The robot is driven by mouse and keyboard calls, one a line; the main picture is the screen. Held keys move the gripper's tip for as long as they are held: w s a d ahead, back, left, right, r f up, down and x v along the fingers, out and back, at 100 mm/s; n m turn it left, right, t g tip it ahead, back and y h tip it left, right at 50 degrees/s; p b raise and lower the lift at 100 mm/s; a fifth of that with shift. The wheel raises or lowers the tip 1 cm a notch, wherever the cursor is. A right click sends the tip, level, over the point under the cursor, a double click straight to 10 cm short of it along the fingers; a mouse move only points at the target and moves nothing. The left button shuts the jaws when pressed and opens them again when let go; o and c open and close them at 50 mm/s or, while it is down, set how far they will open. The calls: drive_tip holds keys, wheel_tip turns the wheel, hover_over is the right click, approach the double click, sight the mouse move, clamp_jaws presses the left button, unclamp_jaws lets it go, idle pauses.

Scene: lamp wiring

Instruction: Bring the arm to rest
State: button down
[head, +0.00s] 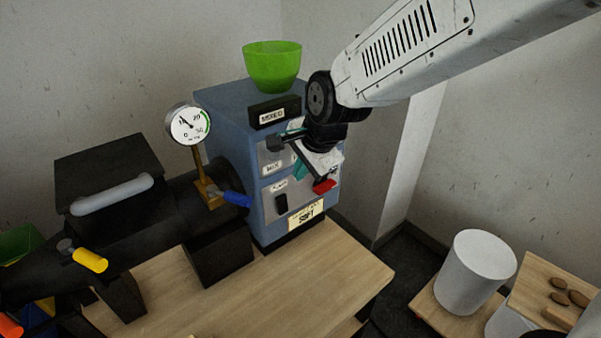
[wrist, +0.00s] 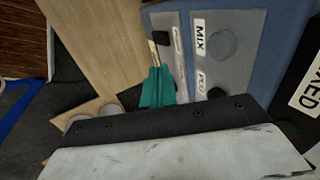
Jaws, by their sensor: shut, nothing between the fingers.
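My arm comes in from the upper right in the head view and ends in front of the panel of a blue machine (head: 225,115). My gripper (head: 300,170) has teal fingers and is partly hidden behind its own dark wrist parts. In the wrist view my gripper (wrist: 155,72) is shut and empty, its fingers together close to the grey panel strips (wrist: 222,50). I cannot tell whether the fingertips touch the panel. A red part (head: 324,186) shows at the panel's right, just below the gripper.
A green bowl (head: 272,66) stands on the machine. A dial gauge (head: 188,124) and a blue handle (head: 237,199) are to the left. A yellow handle (head: 90,260) sticks out at lower left. A white cylinder (head: 475,270) stands at right. The wooden tabletop (head: 300,285) is clear in front.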

drive_tip(key=s+d+r+n+g+h, duration=0.1)
drive_tip(key=s+d+r+n, duration=0.1)
drive_tip(key=s+d, duration=0.5)
drive_tip(key=s+d+r+n+g+h, duration=0.1)
drive_tip(key=s+d+r+n, duration=0.2)
drive_tip(key=s+d+n, duration=0.2)
drive_tip(key=s+d+r+n+g+h, duration=0.1)
drive_tip(key=s+d+n, duration=0.3)
drive_tip(key=s+d, duration=0.6)
drive_tip(key=s+r, duration=0.1)
drive_tip(key=s, duration=0.2)
drive_tip(key=shift+d+r, duration=0.25)
drive_tip(key=shift+r, duration=0.05)
